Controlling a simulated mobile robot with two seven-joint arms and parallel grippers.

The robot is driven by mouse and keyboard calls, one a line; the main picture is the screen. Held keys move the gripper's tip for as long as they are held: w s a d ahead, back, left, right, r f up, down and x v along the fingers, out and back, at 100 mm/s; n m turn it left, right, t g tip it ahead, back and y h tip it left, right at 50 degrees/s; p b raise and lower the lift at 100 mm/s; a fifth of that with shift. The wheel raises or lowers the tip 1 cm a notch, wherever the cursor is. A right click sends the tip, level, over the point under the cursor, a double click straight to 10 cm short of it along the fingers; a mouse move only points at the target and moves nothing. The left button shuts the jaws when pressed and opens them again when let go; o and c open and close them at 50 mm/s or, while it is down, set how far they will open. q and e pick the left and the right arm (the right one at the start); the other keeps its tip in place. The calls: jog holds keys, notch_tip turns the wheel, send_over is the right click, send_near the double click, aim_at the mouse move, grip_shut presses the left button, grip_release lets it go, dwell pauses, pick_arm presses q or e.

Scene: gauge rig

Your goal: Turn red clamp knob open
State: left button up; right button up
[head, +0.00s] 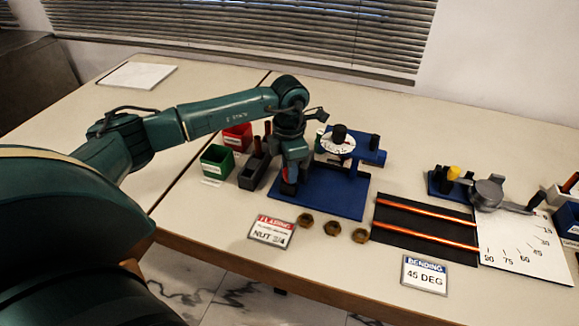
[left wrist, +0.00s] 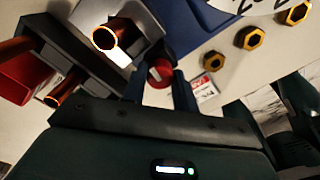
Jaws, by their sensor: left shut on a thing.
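The red clamp knob (left wrist: 160,72) shows in the left wrist view between the two fingers of my left gripper (left wrist: 161,86). The fingers are shut on it. In the head view my left gripper (head: 289,186) points down at the left end of the blue flaring rig (head: 335,200), and the arm mostly hides the knob there. Beside the knob, a grey clamp block (left wrist: 125,22) has a copper tube end (left wrist: 104,38) standing up near it. My right gripper is not in view.
A dark tube holder (head: 250,174), a green bin (head: 216,160) and a red bin (head: 238,137) stand left of the rig. Brass nuts (head: 332,228) and a flaring sign (head: 271,231) lie in front. Copper tubes (head: 430,207) lie on a black mat at right.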

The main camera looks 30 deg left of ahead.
pick_arm(q)
jog(key=shift+n, duration=0.6)
jog(key=shift+r, duration=0.1)
jog(key=o, duration=0.7)
notch_tip(320, 180, up, 13)
jog(key=shift+b, duration=0.3)
dwell(0.4)
